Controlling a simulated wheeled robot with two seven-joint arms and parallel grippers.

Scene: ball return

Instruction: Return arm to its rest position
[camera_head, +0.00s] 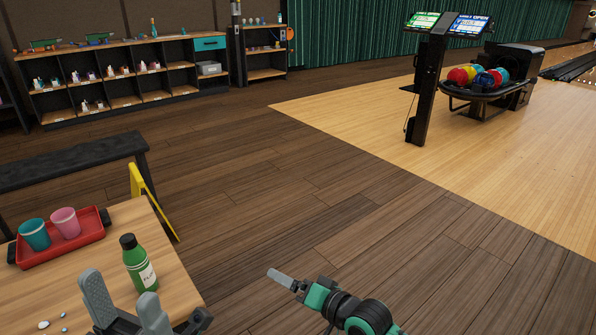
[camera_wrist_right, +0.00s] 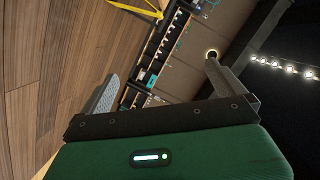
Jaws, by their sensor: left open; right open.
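My left gripper (camera_head: 119,287) is at the bottom left of the head view, open and empty, its two grey fingers apart over the near part of the wooden table (camera_head: 178,270). A green bottle (camera_head: 138,264) stands upright just beyond it. My right gripper (camera_head: 281,279) is low in the middle of the head view, out over the dark floor, with a grey finger pointing left. In the right wrist view its two fingers (camera_wrist_right: 161,71) are wide apart with nothing between them.
A red tray (camera_head: 88,244) holds a teal cup (camera_head: 35,235) and a pink cup (camera_head: 66,223) on the table. A yellow floor sign (camera_head: 150,200) stands behind the table. A ball rack (camera_head: 480,92) and screen post (camera_head: 427,90) stand at the right. The middle floor is clear.

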